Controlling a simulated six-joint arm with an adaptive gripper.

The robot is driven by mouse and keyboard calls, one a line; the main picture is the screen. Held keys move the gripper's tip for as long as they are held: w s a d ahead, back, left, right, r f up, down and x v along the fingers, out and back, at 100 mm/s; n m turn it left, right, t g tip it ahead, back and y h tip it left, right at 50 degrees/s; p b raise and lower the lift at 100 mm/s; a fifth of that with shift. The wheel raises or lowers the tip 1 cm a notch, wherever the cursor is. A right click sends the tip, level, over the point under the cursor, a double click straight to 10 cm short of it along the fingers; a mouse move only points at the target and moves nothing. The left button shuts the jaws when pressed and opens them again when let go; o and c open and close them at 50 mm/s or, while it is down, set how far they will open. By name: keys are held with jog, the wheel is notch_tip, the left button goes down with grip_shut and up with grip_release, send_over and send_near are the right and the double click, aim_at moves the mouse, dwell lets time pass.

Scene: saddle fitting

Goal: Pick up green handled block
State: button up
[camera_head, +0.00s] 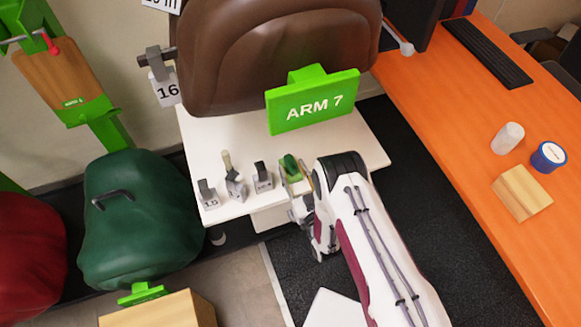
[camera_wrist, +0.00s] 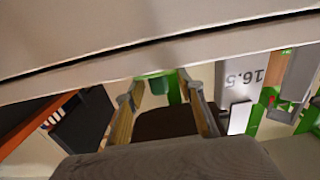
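The green handled block (camera_head: 290,167) is at the right end of the row on the white shelf, near its front edge. My gripper (camera_head: 295,175) reaches in from the front right, with light-coloured fingers on both sides of the block. In the wrist view, which is upside down, my gripper (camera_wrist: 162,88) has its fingers spread apart. A dark green piece (camera_wrist: 151,88), apparently this block, shows between the fingertips. The fingers look open, but contact with the block is hard to tell. Its lower part is hidden.
Three grey handled blocks stand left of it, the nearest one (camera_head: 263,180) close by. Behind are a green ARM 7 sign (camera_head: 312,103) and a brown saddle (camera_head: 270,50) above the white shelf (camera_head: 215,135). An orange desk (camera_head: 450,110) is at the right.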

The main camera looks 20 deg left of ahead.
jog(key=shift+x, duration=1.4)
grip_shut()
